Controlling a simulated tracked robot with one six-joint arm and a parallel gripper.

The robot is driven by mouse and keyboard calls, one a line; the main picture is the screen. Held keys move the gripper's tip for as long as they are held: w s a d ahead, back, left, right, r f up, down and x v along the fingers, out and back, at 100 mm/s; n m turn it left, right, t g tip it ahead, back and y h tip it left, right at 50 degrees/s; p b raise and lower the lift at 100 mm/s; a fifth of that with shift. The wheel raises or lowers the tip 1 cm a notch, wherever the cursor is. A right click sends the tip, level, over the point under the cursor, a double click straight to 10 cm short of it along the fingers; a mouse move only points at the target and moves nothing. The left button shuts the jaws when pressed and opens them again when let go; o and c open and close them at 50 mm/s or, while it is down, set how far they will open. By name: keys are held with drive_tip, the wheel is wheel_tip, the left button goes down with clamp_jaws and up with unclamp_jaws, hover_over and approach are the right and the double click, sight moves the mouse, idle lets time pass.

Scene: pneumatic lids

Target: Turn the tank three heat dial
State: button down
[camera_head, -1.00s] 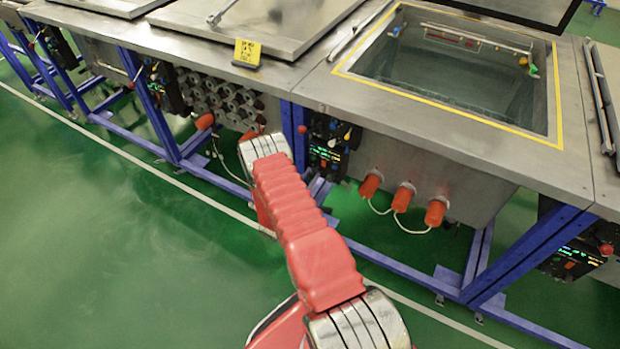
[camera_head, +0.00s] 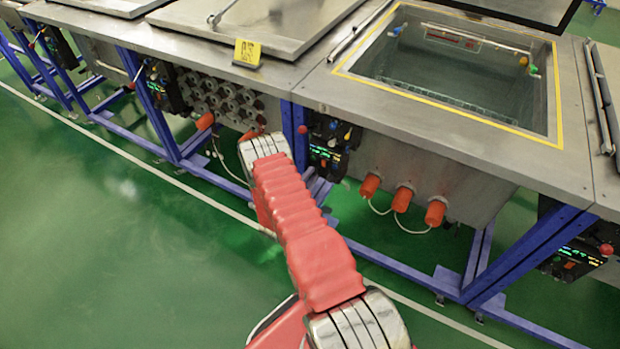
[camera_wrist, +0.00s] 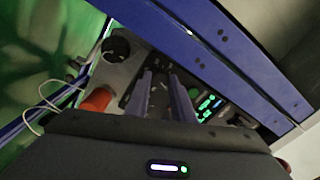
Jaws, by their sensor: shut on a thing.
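A dark control panel (camera_head: 327,150) with green displays and small knobs hangs under the front of the open tank (camera_head: 400,150) in the head view. The panel (camera_wrist: 222,108) also shows in the wrist view, close in front of my gripper (camera_wrist: 162,80). The two fingers are near each other and closed on a dial at the panel. The gripped dial is mostly hidden between the fingers, so its pointer and setting cannot be read. A separate black round knob (camera_wrist: 116,48) is in view left of the fingers. In the head view my arm hides the gripper.
A blue frame beam (camera_wrist: 215,45) crosses just beyond the fingers. Orange connectors (camera_head: 403,198) with white cables stick out under the tank. Another panel (camera_head: 572,258) is at the right. The green floor (camera_head: 90,240) in front is clear.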

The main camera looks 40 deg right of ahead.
drive_tip(key=shift+s+f+m, duration=0.15)
drive_tip(key=shift+f+m, duration=0.15)
drive_tip(key=shift+m, duration=0.3)
drive_tip(key=c, duration=1.9)
unclamp_jaws()
drive_tip(key=o, duration=0.4)
drive_tip(key=shift+r, duration=0.15)
drive_tip(key=shift+c, duration=0.2)
drive_tip(key=shift+a, duration=0.1)
drive_tip(key=v, duration=1.3)
drive_tip(key=shift+a, duration=0.3)
